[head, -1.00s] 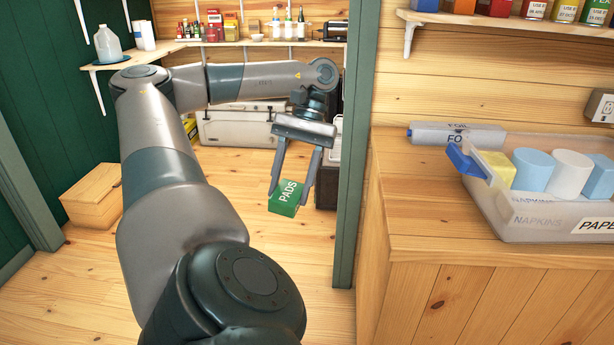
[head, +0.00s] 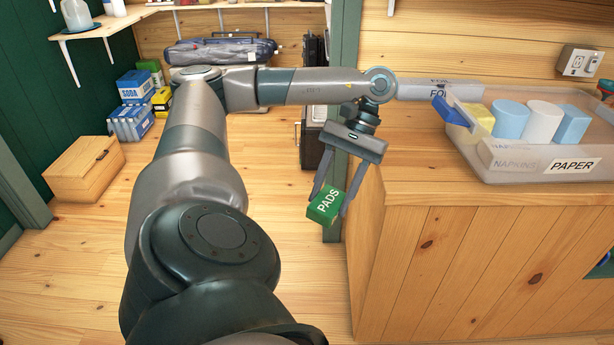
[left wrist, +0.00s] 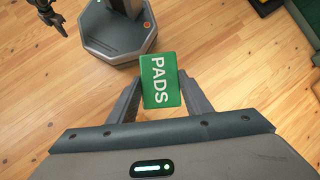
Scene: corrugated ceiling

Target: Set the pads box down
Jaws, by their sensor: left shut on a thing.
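The pads box (head: 326,206) is a small green box with white "PADS" lettering. My left gripper (head: 333,203) is shut on it, one finger on each side. In the head view it hangs tilted in the air, left of the wooden counter's front corner and lower than the counter top. In the left wrist view the pads box (left wrist: 160,80) sits between the fingertips (left wrist: 160,96), with the plank floor below it. In the left wrist view a dark gripper-like part (left wrist: 48,14) shows at the top left; I cannot tell its state.
The wooden counter (head: 430,190) carries a clear bin (head: 530,172) labelled "PAPER" with cups and boxes, and a foil roll (head: 440,92). A green door post (head: 340,60) stands behind my gripper. A wooden box (head: 84,170) is on the floor at left. The middle floor is clear.

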